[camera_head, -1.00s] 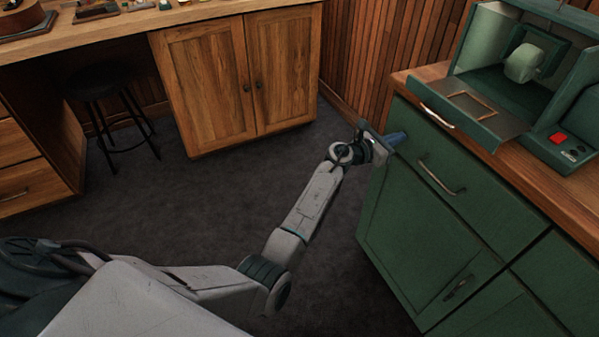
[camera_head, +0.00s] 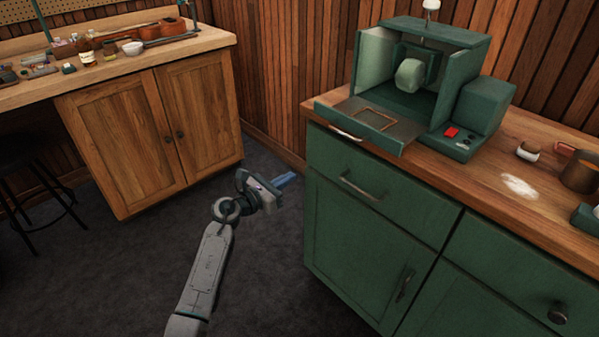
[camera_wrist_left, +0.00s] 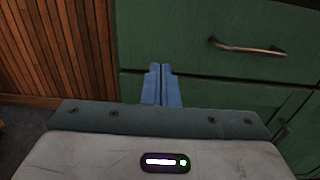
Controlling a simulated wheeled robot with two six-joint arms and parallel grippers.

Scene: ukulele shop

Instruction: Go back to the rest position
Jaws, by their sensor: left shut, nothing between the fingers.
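My left gripper (camera_head: 285,180) is in the middle of the head view, in front of the left end of the green cabinet (camera_head: 375,255). Its blue fingers are shut with nothing between them. In the left wrist view the two fingers (camera_wrist_left: 161,86) lie side by side and point toward the green cabinet front (camera_wrist_left: 200,50). From these views I cannot tell whether the fingertips touch the cabinet. My right gripper is in neither view.
A green machine (camera_head: 425,85) with an open front flap stands on the wooden counter (camera_head: 470,190). A brown mug (camera_head: 579,175) stands at the right. A wooden workbench (camera_head: 150,130) with a ukulele and jars is at the left, beside a dark stool (camera_head: 25,170). Dark carpet between is clear.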

